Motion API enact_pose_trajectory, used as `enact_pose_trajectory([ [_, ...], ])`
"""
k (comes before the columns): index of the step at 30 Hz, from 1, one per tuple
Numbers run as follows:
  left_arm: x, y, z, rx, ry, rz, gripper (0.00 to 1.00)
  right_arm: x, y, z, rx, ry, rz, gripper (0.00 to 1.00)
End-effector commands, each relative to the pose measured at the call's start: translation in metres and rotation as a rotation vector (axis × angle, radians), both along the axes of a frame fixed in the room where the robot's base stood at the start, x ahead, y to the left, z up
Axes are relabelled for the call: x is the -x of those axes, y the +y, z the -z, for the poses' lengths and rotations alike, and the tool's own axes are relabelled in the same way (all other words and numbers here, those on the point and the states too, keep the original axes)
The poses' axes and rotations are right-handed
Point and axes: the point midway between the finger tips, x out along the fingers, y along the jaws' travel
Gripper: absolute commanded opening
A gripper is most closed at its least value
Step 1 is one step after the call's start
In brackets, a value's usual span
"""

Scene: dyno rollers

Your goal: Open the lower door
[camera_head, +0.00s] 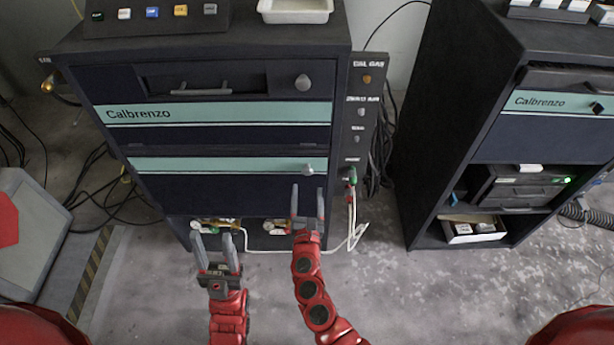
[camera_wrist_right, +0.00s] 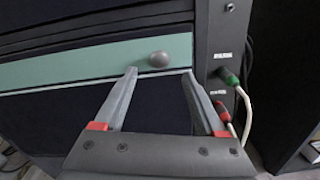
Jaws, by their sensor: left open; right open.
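The lower door (camera_head: 220,190) is a dark blue panel with a pale green band along its top, on the front of the left cabinet. It is shut. Its round grey knob (camera_head: 308,169) is at the right end of the green band. My right gripper (camera_head: 308,204) is open and empty in front of the door, just below the knob. In the right wrist view, the knob (camera_wrist_right: 159,59) lies just beyond and between the open fingertips, not visibly touched. My left gripper (camera_head: 214,250) is open and empty, lower and to the left, in front of the cabinet's open bottom bay.
The upper door (camera_head: 220,115) above is shut. A side panel (camera_head: 357,120) with green and red plugs (camera_head: 351,180) and white cables stands right of the door. A second cabinet (camera_head: 460,130) stands at right.

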Motion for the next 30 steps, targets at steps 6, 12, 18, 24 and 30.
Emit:
enact_pose_trajectory([
  [6, 0.0, 0.0, 0.004, 0.0, 0.0, 0.0, 0.5, -0.043, 0.0, 0.0, -0.001, -0.002, 0.002, 0.72],
  [12, 0.0, 0.0, 0.006, 0.0, 0.0, 0.0, 0.5, -0.06, 0.0, 0.001, -0.002, 0.001, 0.001, 0.72],
  [18, 0.0, 0.0, 0.006, 0.0, 0.0, 0.0, 0.5, -0.063, 0.0, 0.0, -0.002, 0.001, 0.0, 0.72],
  [24, 0.0, 0.0, 0.006, 0.0, 0.0, 0.0, 0.5, -0.063, 0.0, 0.0, -0.002, 0.001, 0.0, 0.59],
  [30, 0.0, 0.0, 0.006, 0.0, 0.0, 0.0, 0.5, -0.063, 0.0, 0.0, -0.002, 0.0, 0.0, 0.23],
])
